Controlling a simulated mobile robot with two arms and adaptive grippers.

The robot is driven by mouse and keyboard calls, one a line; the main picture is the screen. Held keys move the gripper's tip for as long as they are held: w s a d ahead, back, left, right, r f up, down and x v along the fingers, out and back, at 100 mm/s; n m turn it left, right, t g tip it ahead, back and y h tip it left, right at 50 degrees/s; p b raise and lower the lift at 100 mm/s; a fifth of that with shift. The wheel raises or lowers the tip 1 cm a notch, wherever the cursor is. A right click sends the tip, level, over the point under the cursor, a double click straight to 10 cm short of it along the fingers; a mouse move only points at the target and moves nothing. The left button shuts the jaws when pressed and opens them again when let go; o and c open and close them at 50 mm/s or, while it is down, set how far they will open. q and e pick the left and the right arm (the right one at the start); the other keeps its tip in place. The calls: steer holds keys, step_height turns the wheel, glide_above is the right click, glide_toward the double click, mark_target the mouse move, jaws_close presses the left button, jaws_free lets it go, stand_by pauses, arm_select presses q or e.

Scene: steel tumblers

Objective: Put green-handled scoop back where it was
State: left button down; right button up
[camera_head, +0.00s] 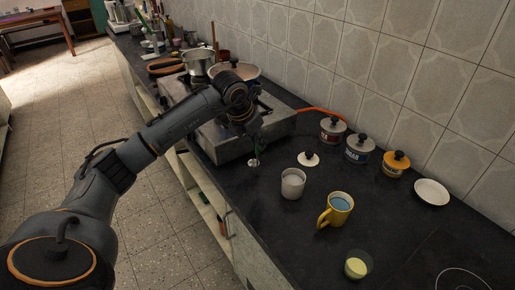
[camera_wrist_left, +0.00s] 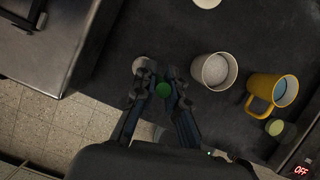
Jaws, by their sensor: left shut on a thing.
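My left gripper (camera_head: 255,143) is shut on the green-handled scoop and holds it upright beside the stove's near right corner. In the left wrist view the green handle end (camera_wrist_left: 163,90) sits between the fingertips, and the scoop's pale round bowl (camera_wrist_left: 141,65) shows past them. In the head view the bowl (camera_head: 254,162) hangs below the gripper, over or on the dark counter; I cannot tell which. An open canister (camera_head: 292,184) with white grains inside stands right of the scoop, apart from it. Its contents also show in the left wrist view (camera_wrist_left: 215,70). My right gripper is out of view.
A white lid (camera_head: 308,159) lies behind the canister. A yellow mug (camera_head: 342,203) and a small glass (camera_head: 356,266) stand right and nearer. The stove (camera_head: 228,147) is left.

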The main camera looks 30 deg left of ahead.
mark_target(258, 152)
arm_select(q)
steer(key=shift+w+a+f, duration=0.1)
steer(key=shift+w+f, duration=0.15)
steer(key=shift+f, duration=0.35)
step_height(258, 152, down, 3)
steer(key=shift+r+p, duration=0.2)
steer(key=shift+p, duration=0.4)
steer(key=shift+f, duration=0.15)
steer(key=c, duration=1.4)
jaws_free()
